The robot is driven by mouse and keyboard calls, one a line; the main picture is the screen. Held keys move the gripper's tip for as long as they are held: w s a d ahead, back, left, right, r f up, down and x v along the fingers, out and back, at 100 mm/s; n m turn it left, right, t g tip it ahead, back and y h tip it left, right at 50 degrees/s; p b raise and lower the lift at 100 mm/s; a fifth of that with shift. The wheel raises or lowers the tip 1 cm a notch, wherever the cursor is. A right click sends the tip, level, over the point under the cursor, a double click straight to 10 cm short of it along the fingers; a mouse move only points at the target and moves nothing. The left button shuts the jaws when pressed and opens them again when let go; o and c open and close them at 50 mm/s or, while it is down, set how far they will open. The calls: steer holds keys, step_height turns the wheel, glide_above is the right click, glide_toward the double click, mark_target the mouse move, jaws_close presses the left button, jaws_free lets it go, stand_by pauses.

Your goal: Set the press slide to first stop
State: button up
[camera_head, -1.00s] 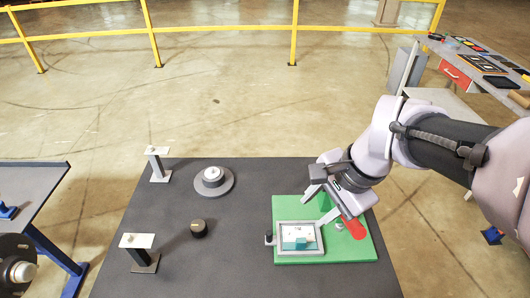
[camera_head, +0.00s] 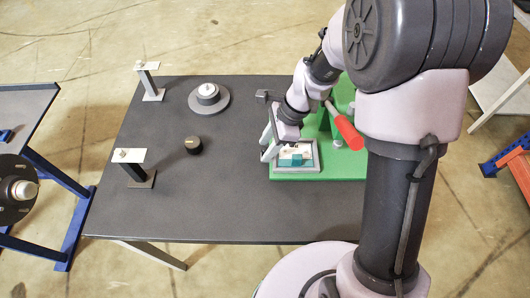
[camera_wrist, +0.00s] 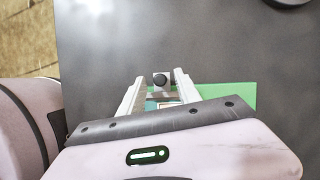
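The press has a green base (camera_head: 346,168), a red handle (camera_head: 346,132) and a grey frame (camera_head: 297,169) at its front left, around a white and teal panel. A small block with a dark round knob (camera_wrist: 160,80) shows in the wrist view, at the end of the frame. My gripper (camera_head: 268,150) points down at the frame's left side in the head view. In the wrist view my gripper (camera_wrist: 160,76) has its two pale fingers apart, one on each side of the knob, with small gaps visible. In the head view the fingers hide the knob.
On the dark table (camera_head: 230,215) stand a round grey dial (camera_head: 208,97), a black knob (camera_head: 193,145) and two posts with pale tops (camera_head: 147,67), (camera_head: 128,156). A side table (camera_head: 25,110) is at the left. The table's front is clear.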

steer(key=shift+x, duration=0.95)
jaws_close()
stand_by(0.7)
